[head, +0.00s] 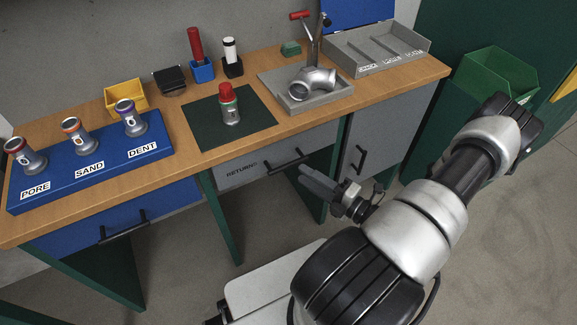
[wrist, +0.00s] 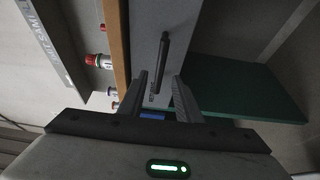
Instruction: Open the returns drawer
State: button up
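The returns drawer (head: 322,138) is a grey front labelled RETURNS under the bench top. It looks closed. Its dark bar handle (head: 285,165) is on the front. In the wrist view the grey front (wrist: 147,22) fills the upper middle, with the handle (wrist: 163,55) running towards my fingers. My gripper (head: 303,174) is just in front of the drawer, near the handle's right end. In the wrist view my gripper (wrist: 161,82) is open and empty, and the handle's near end shows between the fingertips. I cannot tell whether the fingers reach around it.
The wooden bench top (head: 180,180) overhangs the drawer. A blue drawer (head: 90,228) is to the left and a grey cabinet door (head: 385,125) to the right. A grey tray (head: 330,99) holds a metal pipe elbow. The floor (head: 500,240) at right is clear.

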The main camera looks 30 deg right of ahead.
aim_at(276, 157)
jog(key=x, duration=0.7)
jog(key=shift+w+b, duration=0.1)
jog(key=shift+b, duration=0.3)
grip_shut()
